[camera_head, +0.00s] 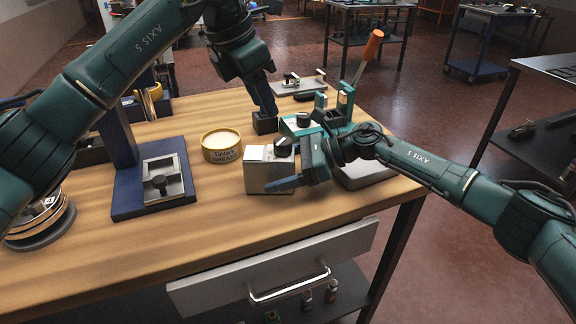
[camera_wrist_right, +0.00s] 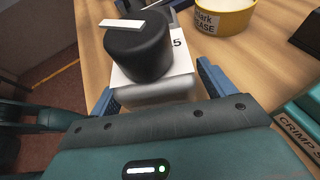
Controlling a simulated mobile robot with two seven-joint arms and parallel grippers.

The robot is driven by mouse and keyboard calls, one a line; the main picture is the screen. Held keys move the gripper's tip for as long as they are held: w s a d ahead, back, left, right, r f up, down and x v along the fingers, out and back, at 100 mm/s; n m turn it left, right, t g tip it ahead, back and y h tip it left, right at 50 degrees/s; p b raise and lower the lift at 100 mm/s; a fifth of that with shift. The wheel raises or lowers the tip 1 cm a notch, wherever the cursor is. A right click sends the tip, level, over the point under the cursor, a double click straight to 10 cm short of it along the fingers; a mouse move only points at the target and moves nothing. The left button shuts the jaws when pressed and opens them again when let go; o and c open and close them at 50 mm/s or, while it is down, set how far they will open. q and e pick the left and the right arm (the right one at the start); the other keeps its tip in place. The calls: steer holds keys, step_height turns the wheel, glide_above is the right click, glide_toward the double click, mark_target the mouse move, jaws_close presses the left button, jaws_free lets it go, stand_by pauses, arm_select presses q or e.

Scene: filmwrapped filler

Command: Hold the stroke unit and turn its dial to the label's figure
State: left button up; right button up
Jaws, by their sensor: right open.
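The stroke unit (camera_head: 268,176), a pale grey box with a black dial (camera_head: 284,146) on top, sits on the wooden table. In the right wrist view, the dial (camera_wrist_right: 140,52) has a white pointer bar, and a "5" shows on the white face (camera_wrist_right: 181,62) beside it; the rest of the scale is hidden. My right gripper (camera_head: 274,167) is open, with its blue fingers on either side of the unit's body (camera_wrist_right: 157,92); I cannot tell whether they touch it. My left gripper (camera_head: 262,108) points down behind the unit, at a small dark block (camera_head: 265,124); its finger gap is not visible.
A grease tub (camera_head: 221,146) stands left of the unit. Further left is a blue stand (camera_head: 128,202) with a metal plate. A teal crimp device (camera_wrist_right: 303,119) and an orange-handled lever (camera_head: 369,50) are close to my right gripper. The front table strip is clear.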

steer(key=c, duration=1.3)
steer(key=o, duration=0.7)
steer(key=c, duration=0.6)
